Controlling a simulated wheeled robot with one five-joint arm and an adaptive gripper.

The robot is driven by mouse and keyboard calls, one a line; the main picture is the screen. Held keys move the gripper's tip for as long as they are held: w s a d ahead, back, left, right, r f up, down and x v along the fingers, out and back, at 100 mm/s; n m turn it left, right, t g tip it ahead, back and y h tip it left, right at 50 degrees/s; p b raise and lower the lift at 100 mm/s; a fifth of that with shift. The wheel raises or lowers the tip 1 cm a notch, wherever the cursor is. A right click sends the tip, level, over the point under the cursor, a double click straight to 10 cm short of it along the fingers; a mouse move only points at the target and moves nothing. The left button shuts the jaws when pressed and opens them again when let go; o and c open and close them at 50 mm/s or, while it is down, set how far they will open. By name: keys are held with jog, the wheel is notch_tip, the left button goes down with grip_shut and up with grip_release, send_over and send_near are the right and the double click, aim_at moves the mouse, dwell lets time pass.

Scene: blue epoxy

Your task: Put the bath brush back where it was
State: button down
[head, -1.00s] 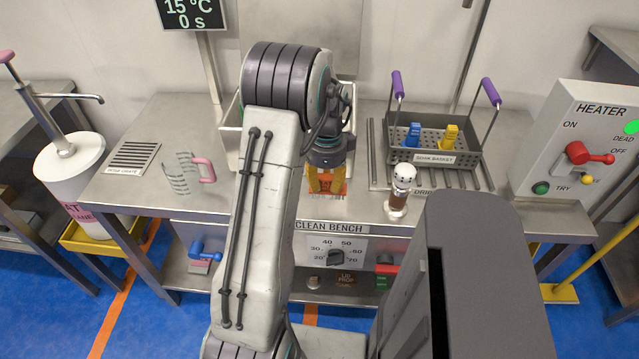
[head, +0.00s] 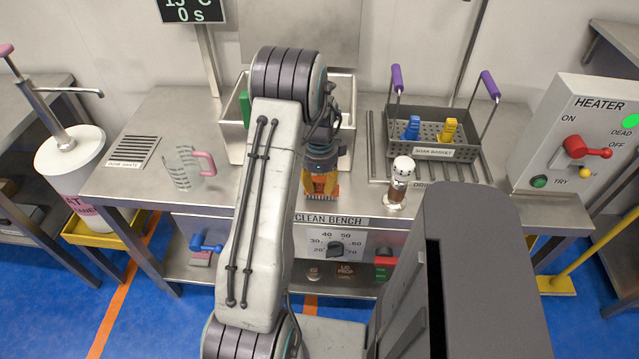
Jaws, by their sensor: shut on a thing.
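My gripper (head: 321,188) points down over the front edge of the clean bench (head: 250,185), just in front of the metal basin (head: 232,125). Its yellow fingers are shut on a small orange thing (head: 321,194), mostly hidden between them. I cannot tell for certain that this is the bath brush. A green upright piece (head: 245,108) shows inside the basin at its left, partly covered by my arm. The rest of the basin's inside is largely hidden by my arm.
A glass jug with a pink handle (head: 186,168) stands left of my arm. To the right are a brown bottle with a white top (head: 399,182), a soak basket (head: 432,153) with purple handles on a drain rack, and the heater box (head: 590,125).

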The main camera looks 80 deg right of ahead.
aim_at(320, 179)
jog(key=shift+f, duration=0.1)
jog(key=c, duration=0.9)
grip_release()
jog(key=shift+c, duration=0.2)
notch_tip(320, 179, up, 12)
dwell(0.5)
jog(key=a+f+n+y, duration=0.2)
jog(key=a+f+n, duration=0.2)
jog(key=a+n, duration=0.65)
jog(key=w+a+r+n+t, duration=0.1)
jog(key=w+a+r+n, duration=0.3)
jog(key=a, duration=0.7)
jog(key=w+a+r+n+t+h, duration=0.1)
jog(key=w+a+r+n, duration=0.4)
jog(key=w+a+n, duration=0.4)
jog(key=w+a+r+n+t+h, duration=0.1)
jog(key=w+a+r+n, duration=0.3)
jog(key=w+a+n, duration=0.3)
jog(key=a+n, duration=0.4)
jog(key=a, duration=0.3)
jog(key=shift+r+n+t, duration=0.35)
jog(key=shift+r+t, duration=0.05)
